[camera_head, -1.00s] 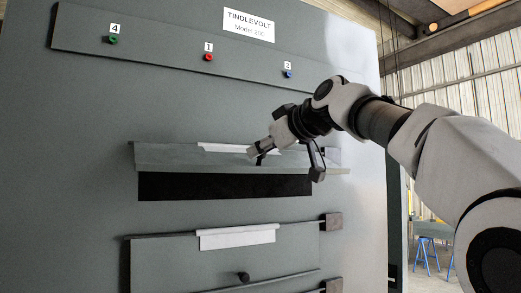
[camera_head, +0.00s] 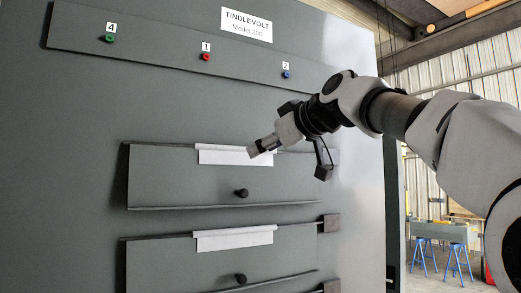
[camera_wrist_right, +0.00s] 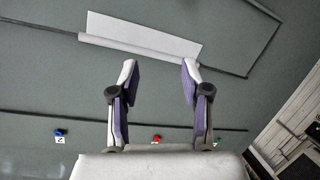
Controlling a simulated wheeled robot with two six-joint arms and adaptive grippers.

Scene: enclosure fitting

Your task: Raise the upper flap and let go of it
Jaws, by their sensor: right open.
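The upper flap (camera_head: 185,180) is a grey panel on the cabinet front, with a white strip (camera_head: 222,156) along its top edge and a black knob (camera_head: 241,193) low in its middle. It hangs down and covers the dark opening behind it. My right gripper (camera_head: 293,161) is open and empty, in front of the flap's upper right part and apart from the knob. In the right wrist view its two fingers (camera_wrist_right: 159,70) stand wide apart with nothing between them, and the white strip (camera_wrist_right: 145,38) shows beyond them. My left gripper is not in view.
A lower flap (camera_head: 170,263) with its own white strip and knob sits below. Above is a panel with green (camera_head: 110,38), red (camera_head: 206,57) and blue (camera_head: 286,74) buttons. A grey block (camera_head: 331,223) juts out at the right. Blue trestles (camera_head: 458,260) stand far behind.

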